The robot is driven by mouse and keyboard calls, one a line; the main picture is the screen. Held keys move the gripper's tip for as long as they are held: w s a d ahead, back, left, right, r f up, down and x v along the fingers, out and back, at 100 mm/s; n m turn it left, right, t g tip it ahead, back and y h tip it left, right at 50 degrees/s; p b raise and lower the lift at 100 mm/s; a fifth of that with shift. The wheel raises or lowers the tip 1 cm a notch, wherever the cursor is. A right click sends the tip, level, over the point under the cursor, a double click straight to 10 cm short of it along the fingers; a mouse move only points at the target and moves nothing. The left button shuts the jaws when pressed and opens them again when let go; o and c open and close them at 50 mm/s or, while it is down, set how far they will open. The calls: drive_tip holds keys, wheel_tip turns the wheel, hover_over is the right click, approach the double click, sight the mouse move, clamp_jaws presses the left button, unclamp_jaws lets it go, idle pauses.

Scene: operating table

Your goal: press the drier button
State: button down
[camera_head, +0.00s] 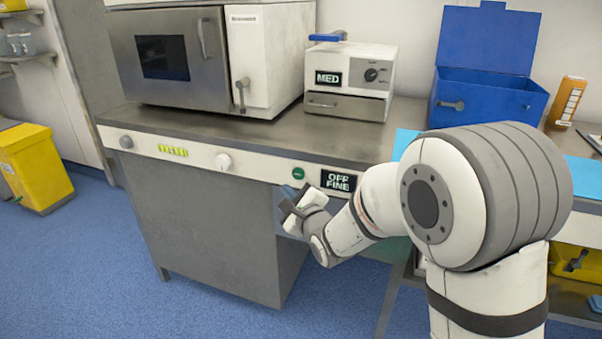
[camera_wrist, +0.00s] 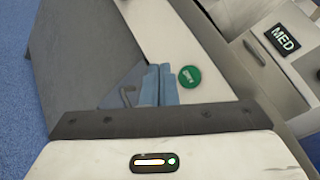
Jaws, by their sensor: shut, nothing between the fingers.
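A round green button (camera_head: 298,173) with small pale lettering sits on the white front panel, left of a black display reading "OFF FINE" (camera_head: 338,181). It also shows in the wrist view as a green disc (camera_wrist: 190,77). I take it for the drier button; its lettering is too small to read surely. My gripper (camera_head: 288,192) is shut and empty, just below and left of the button in the head view. In the wrist view its blue-grey fingers (camera_wrist: 159,70) lie side by side, just left of the button. The button is unobscured; whether the fingertips touch the panel is unclear.
The same panel carries a white knob (camera_head: 224,162), a lit yellow-green display (camera_head: 173,151) and a grey knob (camera_head: 126,142). On the counter stand a large oven-like machine (camera_head: 205,55), a "MED" device (camera_head: 350,80) and an open blue box (camera_head: 488,95).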

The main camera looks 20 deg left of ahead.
sight(292, 174)
drive_tip(key=shift+w+d, duration=0.2)
drive_tip(key=shift+w, duration=2.05)
drive_tip(key=shift+w, duration=0.1)
drive_tip(key=shift+w, duration=0.3)
drive_tip(key=shift+w, duration=0.4)
idle(0.8)
drive_tip(key=shift+s, duration=0.8)
drive_tip(key=shift+s, duration=0.1)
drive_tip(key=s, duration=0.2)
drive_tip(key=s+b, duration=0.1)
drive_tip(key=s, duration=0.1)
drive_tip(key=shift+s+a, duration=0.2)
drive_tip(key=shift+s, duration=0.2)
